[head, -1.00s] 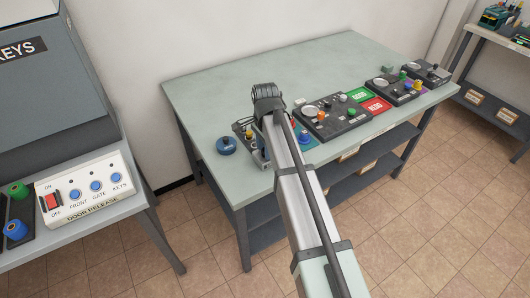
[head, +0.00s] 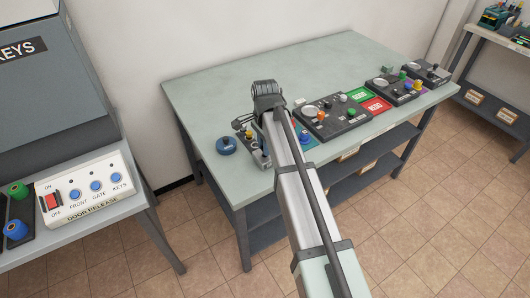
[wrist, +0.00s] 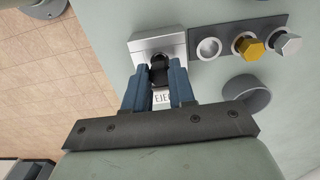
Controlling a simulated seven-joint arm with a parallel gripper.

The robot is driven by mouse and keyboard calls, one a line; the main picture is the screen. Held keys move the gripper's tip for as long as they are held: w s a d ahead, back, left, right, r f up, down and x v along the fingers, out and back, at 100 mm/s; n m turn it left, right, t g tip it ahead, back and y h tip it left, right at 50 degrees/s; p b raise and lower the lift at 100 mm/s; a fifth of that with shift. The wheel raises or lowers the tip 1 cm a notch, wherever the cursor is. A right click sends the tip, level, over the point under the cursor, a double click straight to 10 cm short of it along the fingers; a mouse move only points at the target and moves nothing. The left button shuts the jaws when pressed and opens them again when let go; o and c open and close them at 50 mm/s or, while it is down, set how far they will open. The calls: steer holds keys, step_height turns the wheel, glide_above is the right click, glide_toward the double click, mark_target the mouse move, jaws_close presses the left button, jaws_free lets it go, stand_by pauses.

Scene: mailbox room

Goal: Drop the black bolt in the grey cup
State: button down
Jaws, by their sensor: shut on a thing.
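In the wrist view my gripper (wrist: 158,76) is shut on the black bolt (wrist: 158,73), which shows as a dark piece between the two blue fingers. The bolt is over the front of a silver block (wrist: 145,46) with a dark opening; I cannot tell whether its end is in the opening or just above it. The grey cup (wrist: 262,86), a round open ring, stands on the table to the right of my gripper, apart from it. In the head view my arm hides most of the gripper and the cup.
A label is partly hidden between the fingers. The table's back (head: 220,85) is clear.

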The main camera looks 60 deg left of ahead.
steer(key=shift+r, duration=1.7)
steer(key=shift+w, duration=0.2)
steer(key=w, duration=0.1)
steer(key=a, duration=0.1)
steer(key=w, duration=0.1)
steer(key=shift+w+a+r, duration=0.25)
steer(key=shift+w+r, duration=0.05)
steer(key=w+a+r, duration=0.2)
steer(key=w+a, duration=0.5)
steer(key=a, duration=0.5)
steer(key=shift+f, duration=1.95)
steer(key=shift+f, duration=0.9)
